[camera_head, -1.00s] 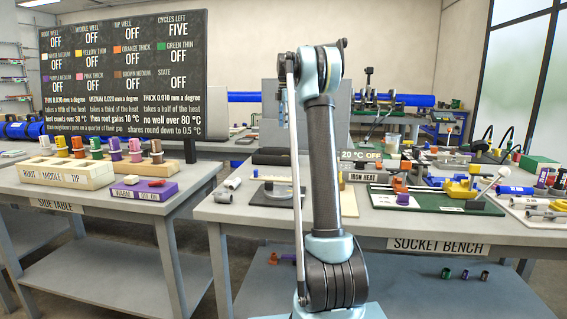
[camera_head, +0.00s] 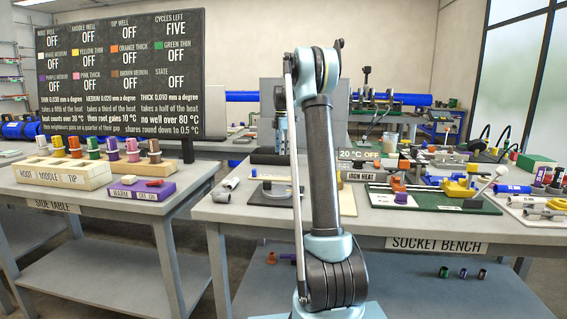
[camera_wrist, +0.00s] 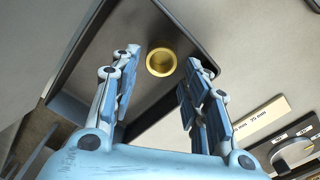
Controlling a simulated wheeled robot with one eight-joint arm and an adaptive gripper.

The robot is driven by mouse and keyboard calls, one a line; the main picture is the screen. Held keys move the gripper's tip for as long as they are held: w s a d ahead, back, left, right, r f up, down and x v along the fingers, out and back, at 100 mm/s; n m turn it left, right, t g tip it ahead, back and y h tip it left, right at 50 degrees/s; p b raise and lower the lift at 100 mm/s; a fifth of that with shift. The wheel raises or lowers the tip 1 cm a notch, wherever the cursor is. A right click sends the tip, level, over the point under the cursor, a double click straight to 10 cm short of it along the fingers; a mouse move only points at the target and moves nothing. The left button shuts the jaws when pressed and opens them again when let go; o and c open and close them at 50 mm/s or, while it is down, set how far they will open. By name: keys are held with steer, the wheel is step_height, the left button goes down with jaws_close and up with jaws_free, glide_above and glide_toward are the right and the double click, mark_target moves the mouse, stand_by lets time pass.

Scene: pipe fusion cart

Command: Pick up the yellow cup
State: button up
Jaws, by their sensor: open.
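In the wrist view a round, gold-yellow cup-like thing (camera_wrist: 161,62) is seen from above, with its rim facing the camera. It lies over a dark tray-like surface. My gripper (camera_wrist: 164,58) is open, with one blue finger at each side of it and visible gaps between. I cannot tell the height between fingertips and rim. In the head view a yellow cup (camera_head: 57,145) stands in a row of coloured cups on the side table at left. I cannot tell whether it is the same kind of thing. My gripper is mostly hidden behind my arm there.
The socket bench (camera_head: 400,229) carries a green board (camera_head: 445,200) with fittings, grey pipes and an iron heat label. A wooden block (camera_head: 62,176) and a purple box (camera_head: 143,190) stand on the side table. A dial panel (camera_wrist: 295,150) is at the wrist view's lower right.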

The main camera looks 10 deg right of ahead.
steer(key=shift+f, duration=1.9)
steer(key=shift+c, duration=0.6)
steer(key=c, duration=0.7)
